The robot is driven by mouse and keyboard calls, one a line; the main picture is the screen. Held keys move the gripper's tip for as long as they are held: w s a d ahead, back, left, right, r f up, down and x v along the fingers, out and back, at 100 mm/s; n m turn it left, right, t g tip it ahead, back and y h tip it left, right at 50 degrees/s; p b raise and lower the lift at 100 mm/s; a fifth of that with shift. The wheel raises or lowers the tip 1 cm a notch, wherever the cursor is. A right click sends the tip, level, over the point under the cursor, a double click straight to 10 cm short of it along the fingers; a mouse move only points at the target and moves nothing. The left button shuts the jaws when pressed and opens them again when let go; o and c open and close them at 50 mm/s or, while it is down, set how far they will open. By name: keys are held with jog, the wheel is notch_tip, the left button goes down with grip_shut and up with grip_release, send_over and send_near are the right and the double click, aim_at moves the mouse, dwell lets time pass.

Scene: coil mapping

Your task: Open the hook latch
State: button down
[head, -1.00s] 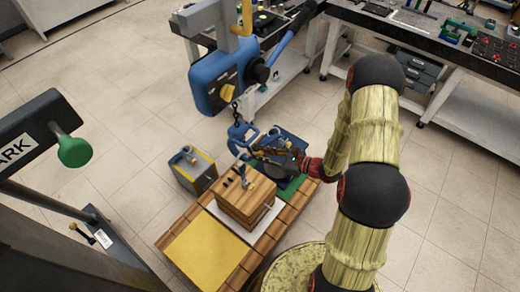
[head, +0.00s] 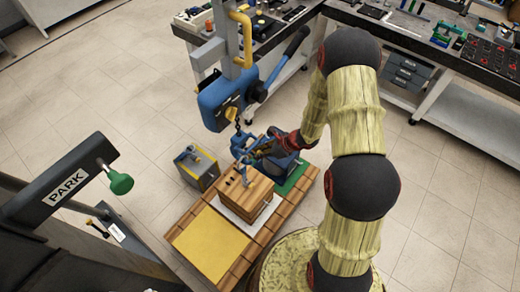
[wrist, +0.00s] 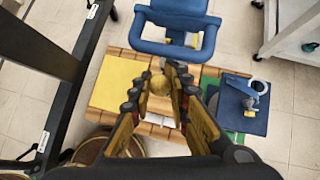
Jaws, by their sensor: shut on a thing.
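The blue hook (head: 241,148) hangs on a short chain below the blue hoist body (head: 222,100).
Below the hook stands a wooden crate (head: 245,195) on a pallet with a yellow mat (head: 212,243). A blue box (head: 284,162) sits close on the right, on a green mat (head: 297,178). A grey box (head: 197,167) stands at left. A PARK post (head: 70,185) stands further left.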

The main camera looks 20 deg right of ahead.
jog(key=shift+s+r+g+p, duration=0.1)
jog(key=shift+r+g+p, duration=0.15)
jog(key=shift+p, duration=0.45)
jog(key=shift+f+g+h, duration=0.1)
jog(key=shift+g+h, duration=0.15)
jog(key=shift+h, duration=0.05)
jog(key=shift+f+p, duration=0.1)
jog(key=shift+p, duration=0.4)
jog(key=c, duration=2.1)
grip_release()
jog(key=shift+c, duration=0.2)
jog(key=o, duration=0.4)
jog(key=shift+r, duration=0.2)
jog(key=v, duration=1.1)
jog(key=shift+d+r, duration=0.1)
jog(key=shift+r, duration=0.3)
